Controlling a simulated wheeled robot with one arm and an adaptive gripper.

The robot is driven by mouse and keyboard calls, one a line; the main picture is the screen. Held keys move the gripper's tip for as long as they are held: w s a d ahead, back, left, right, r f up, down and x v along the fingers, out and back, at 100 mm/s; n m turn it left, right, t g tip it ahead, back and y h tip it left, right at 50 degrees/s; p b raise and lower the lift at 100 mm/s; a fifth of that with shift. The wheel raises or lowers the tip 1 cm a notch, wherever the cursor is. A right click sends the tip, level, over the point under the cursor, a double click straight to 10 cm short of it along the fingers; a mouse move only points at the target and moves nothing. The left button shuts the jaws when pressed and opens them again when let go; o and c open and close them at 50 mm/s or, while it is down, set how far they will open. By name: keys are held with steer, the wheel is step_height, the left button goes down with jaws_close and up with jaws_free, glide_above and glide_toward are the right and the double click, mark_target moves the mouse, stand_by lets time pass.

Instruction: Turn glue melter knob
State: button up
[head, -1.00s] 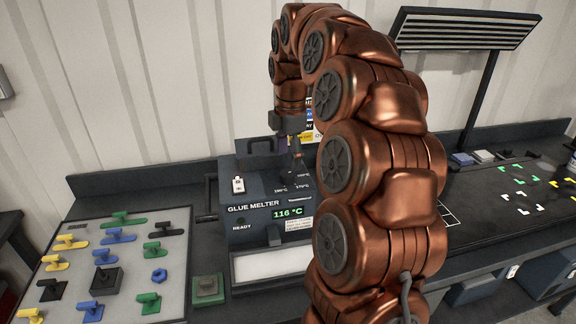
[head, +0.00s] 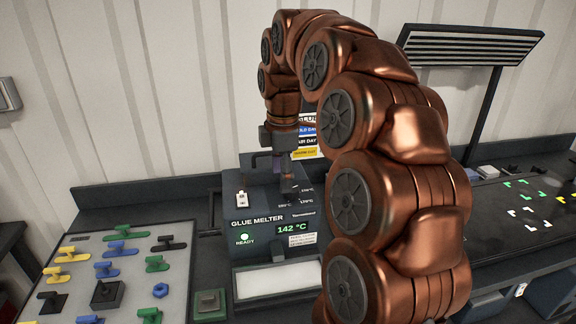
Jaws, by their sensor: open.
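The glue melter (head: 254,215) is a dark box at the back of the bench. Its display (head: 292,228) reads 142 °C in green, and the READY lamp (head: 244,237) is lit. A white switch (head: 241,199) sits on the left of its sloped panel. My gripper (head: 287,178) points down over the panel's temperature scale, at the knob's place. It is open, but its fingers are small and dark here. The knob is mostly hidden by the gripper, so I cannot tell its angle or whether the fingers touch it.
A board with several coloured dent tabs (head: 118,247) lies to the left. A white tray (head: 278,280) is in front of the melter, with a green-based block (head: 209,303) beside it. A lamp panel (head: 470,42) stands at the right. My arm hides the middle right of the bench.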

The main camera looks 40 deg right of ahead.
steer(key=s+a+f+m, duration=0.3)
steer(key=s+a+m, duration=0.1)
steer(key=s, duration=0.3)
steer(key=s+a+f+m+g, duration=0.1)
steer(key=s+a+f+m, duration=0.2)
steer(key=s+a, duration=0.3)
steer(key=s+a+f+m+g, duration=0.1)
steer(key=s+a+f+m, duration=0.3)
steer(key=s, duration=0.6)
steer(key=shift+a+f+m+p, duration=0.25)
steer(key=shift+a+m+p, duration=0.05)
steer(key=shift+a, duration=0.35)
